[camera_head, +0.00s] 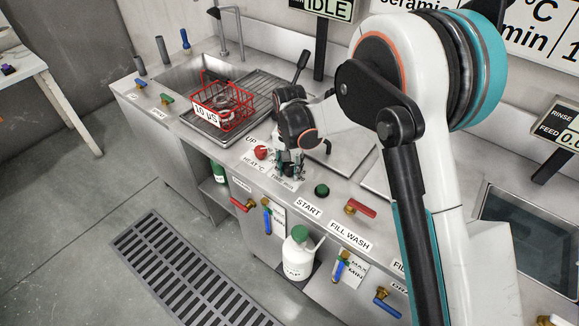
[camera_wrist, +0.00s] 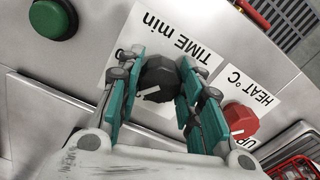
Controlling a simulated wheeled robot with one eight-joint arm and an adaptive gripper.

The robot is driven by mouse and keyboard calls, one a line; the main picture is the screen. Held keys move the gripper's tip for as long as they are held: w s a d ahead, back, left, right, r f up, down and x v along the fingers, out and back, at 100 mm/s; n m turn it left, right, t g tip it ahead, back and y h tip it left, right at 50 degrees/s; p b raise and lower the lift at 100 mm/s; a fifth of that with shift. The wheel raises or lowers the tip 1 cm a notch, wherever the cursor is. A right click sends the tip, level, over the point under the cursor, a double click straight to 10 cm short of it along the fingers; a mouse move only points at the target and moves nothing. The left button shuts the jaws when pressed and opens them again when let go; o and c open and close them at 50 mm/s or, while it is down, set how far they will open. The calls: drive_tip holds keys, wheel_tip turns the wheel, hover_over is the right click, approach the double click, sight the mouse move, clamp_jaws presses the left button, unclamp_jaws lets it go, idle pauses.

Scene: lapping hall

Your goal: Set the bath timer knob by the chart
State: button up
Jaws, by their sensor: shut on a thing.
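The bath timer knob (camera_wrist: 160,80) is black with a white pointer line. It sits on the counter by a label (camera_wrist: 180,38) reading "TIME min". My gripper (camera_wrist: 163,84) is shut on the knob, with a teal-padded finger on each side of it. In the head view my gripper (camera_head: 290,165) points down at the counter panel and hides most of the knob. The chart (camera_head: 500,30) is a wall sign at the top right, partly cut off and covered by my arm; "ceramic", "°C" and "min" can be read.
A red knob (camera_head: 261,152) labelled "HEAT °C" is close beside the timer knob. A green START button (camera_head: 321,190) is on the other side. A red wire basket (camera_head: 222,98) stands on the drainboard. Red-handled (camera_head: 361,208) and blue-handled valves line the front. The floor is clear around the grate.

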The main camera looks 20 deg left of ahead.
sight(289, 166)
drive_tip(key=shift+m, duration=0.4)
drive_tip(key=o, duration=1.1)
drive_tip(key=shift+c, duration=0.2)
wheel_tip(289, 166, up, 12)
